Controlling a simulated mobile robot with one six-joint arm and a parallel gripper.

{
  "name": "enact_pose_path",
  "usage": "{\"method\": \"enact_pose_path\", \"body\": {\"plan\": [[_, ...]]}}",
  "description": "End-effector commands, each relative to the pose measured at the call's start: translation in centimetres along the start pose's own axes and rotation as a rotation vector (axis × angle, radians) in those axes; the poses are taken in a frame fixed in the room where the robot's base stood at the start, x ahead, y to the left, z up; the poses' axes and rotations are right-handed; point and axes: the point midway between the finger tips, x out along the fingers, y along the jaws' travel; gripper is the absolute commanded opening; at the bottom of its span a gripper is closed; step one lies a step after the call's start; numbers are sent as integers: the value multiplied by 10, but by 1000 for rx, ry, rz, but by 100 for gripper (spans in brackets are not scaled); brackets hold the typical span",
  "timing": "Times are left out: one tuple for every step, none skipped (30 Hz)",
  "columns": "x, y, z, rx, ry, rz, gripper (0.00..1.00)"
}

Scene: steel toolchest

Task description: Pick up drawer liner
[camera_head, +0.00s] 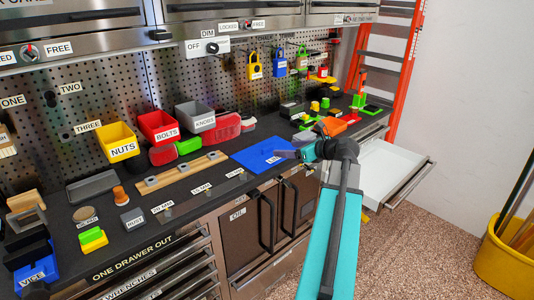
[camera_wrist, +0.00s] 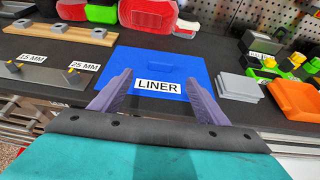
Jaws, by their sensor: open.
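The drawer liner is a flat blue sheet (camera_head: 262,152) lying on the dark worktop, right of the wooden rail. In the wrist view the blue liner (camera_wrist: 155,68) carries a white label reading LINER near its front edge and a small raised blue part in its middle. My gripper (camera_wrist: 162,88) is open and empty, its two purple fingers spread on either side of the label. The fingers overlap the liner's front part in the picture; I cannot tell whether they touch it. In the head view my gripper (camera_head: 292,154) is at the liner's right edge.
An open white drawer (camera_head: 385,170) sticks out at the right. Grey plates (camera_wrist: 238,87) and an orange tray (camera_wrist: 295,100) lie right of the liner. The wooden rail (camera_head: 180,172) lies left. Red and grey bins (camera_head: 158,126) stand behind.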

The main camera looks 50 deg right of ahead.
Motion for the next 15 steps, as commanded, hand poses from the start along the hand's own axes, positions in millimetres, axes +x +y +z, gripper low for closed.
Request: {"method": "enact_pose_path", "body": {"plan": [[9,0,1,0,1,3,69],[13,0,1,0,1,3,69],[19,-1,1,0,1,2,69],[24,0,1,0,1,3,69],[28,0,1,0,1,4,69],[34,0,1,0,1,3,69],[38,0,1,0,1,2,69],[42,0,1,0,1,2,69],[46,0,1,0,1,3,69],[50,0,1,0,1,3,69],[52,0,1,0,1,3,69],[55,0,1,0,1,2,69],[57,0,0,0,1,1,69],[58,0,0,0,1,1,69],[59,0,0,0,1,1,69]]}}
